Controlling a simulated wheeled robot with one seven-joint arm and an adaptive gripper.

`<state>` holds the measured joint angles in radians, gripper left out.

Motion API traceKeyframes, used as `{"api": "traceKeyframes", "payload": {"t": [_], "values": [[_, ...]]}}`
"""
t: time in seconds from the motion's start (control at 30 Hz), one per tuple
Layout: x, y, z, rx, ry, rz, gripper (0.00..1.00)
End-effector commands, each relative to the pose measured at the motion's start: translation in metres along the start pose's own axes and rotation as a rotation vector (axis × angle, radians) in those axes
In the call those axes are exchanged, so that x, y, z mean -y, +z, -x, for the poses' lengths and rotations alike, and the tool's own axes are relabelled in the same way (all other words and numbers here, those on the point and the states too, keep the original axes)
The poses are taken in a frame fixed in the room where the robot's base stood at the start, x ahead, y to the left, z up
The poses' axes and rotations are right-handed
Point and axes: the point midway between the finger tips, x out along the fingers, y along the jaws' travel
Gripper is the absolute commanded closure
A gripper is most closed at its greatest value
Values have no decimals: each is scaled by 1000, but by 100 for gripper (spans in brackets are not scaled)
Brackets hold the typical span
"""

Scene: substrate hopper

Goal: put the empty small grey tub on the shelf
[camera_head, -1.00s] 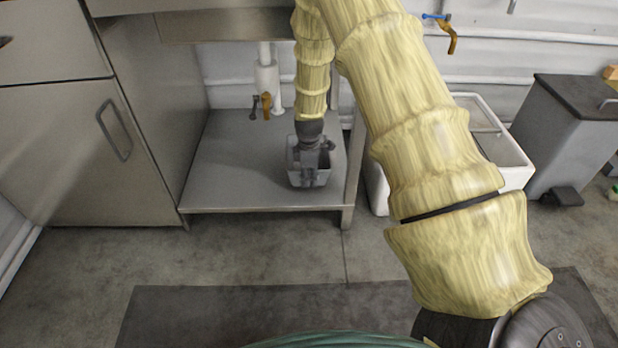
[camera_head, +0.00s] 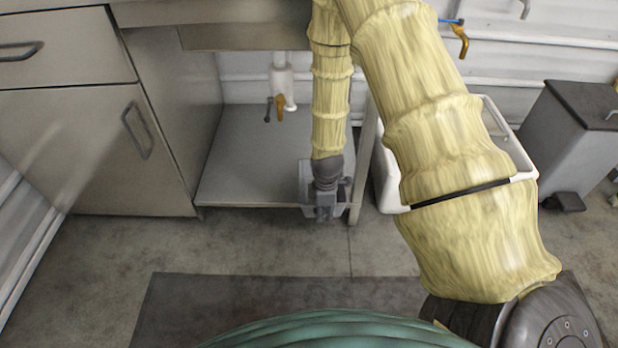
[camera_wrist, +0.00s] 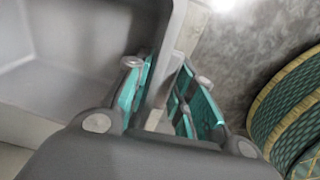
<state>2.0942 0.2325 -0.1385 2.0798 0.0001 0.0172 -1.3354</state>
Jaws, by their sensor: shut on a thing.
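The small grey tub (camera_head: 306,178) is at the front right corner of the low steel shelf (camera_head: 245,160), beside its right leg. Its lower part shows past the shelf's front edge; I cannot tell whether it touches the shelf. My gripper (camera_head: 325,208) comes down from above and hides much of the tub. In the wrist view my gripper (camera_wrist: 160,100) is shut on the tub's wall, one teal-padded finger inside and one outside. The tub's inside (camera_wrist: 70,60) fills the left of that view, and the part I see is empty.
A steel counter (camera_head: 250,36) overhangs the shelf. A white basin (camera_head: 388,190) is right of the shelf leg, and a grey bin (camera_head: 570,140) is farther right. The shelf's left and middle are clear.

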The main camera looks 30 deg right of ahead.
Motion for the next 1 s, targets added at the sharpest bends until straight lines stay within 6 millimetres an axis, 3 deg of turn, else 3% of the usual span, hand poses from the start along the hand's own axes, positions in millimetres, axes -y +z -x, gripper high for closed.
{"api": "traceKeyframes", "payload": {"t": [0.3, 0.57, 1.0], "values": [[-4, -56, 10, -11, 78, 245, 100], [-6, -83, 4, -27, 109, 344, 100], [-85, -88, -8, -29, 112, 346, 100]]}}
